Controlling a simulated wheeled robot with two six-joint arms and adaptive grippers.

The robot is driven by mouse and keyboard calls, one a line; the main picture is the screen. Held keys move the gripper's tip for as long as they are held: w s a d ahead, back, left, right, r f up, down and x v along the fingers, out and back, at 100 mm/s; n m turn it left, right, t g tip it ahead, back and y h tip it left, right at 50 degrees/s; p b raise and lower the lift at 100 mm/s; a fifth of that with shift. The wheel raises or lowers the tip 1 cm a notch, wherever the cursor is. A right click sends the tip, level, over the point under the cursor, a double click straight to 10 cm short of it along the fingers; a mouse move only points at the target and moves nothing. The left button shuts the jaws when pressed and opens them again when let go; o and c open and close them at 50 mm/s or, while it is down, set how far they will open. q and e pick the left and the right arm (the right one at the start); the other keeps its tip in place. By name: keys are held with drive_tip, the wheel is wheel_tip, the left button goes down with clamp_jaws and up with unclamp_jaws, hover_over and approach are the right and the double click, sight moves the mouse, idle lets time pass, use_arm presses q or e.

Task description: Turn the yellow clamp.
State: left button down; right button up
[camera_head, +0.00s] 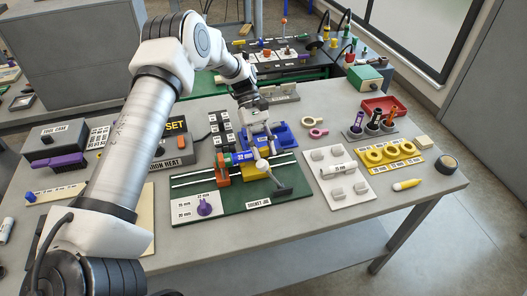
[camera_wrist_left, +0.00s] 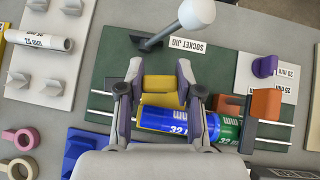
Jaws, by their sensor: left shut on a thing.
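The yellow clamp (camera_wrist_left: 160,86) sits on the green socket jig (camera_wrist_left: 225,75), between the two fingers of my left gripper (camera_wrist_left: 158,76). The fingers are shut on it, one on each side. A blue pipe (camera_wrist_left: 165,120) marked 32 lies by the clamp, with a green part (camera_wrist_left: 229,129) at its end and an orange clamp (camera_wrist_left: 265,104) beyond. In the head view my left gripper (camera_head: 265,143) reaches down over the jig (camera_head: 240,200), and the yellow clamp (camera_head: 248,171) is partly hidden. My right gripper is out of view.
A lever with a white ball (camera_wrist_left: 197,14) stands close by the fingers. A purple knob (camera_head: 204,208) is at the jig's front left. A blue tray (camera_head: 283,133) lies behind the jig. A white holder plate (camera_head: 340,180) is to the right. The table's front edge is clear.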

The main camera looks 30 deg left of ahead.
use_arm(q)
drive_tip(key=shift+r+m+g+y, duration=0.1)
drive_tip(key=shift+m+g+y, duration=0.35)
drive_tip(key=shift+m, duration=0.35)
drive_tip(key=c, duration=0.8)
unclamp_jaws()
drive_tip(key=shift+o, duration=0.2)
drive_tip(key=shift+w+a, duration=0.1)
drive_tip(key=v, duration=0.7)
drive_tip(key=shift+w, duration=0.2)
drive_tip(key=shift+s+a, duration=0.1)
drive_tip(key=shift+a, duration=0.05)
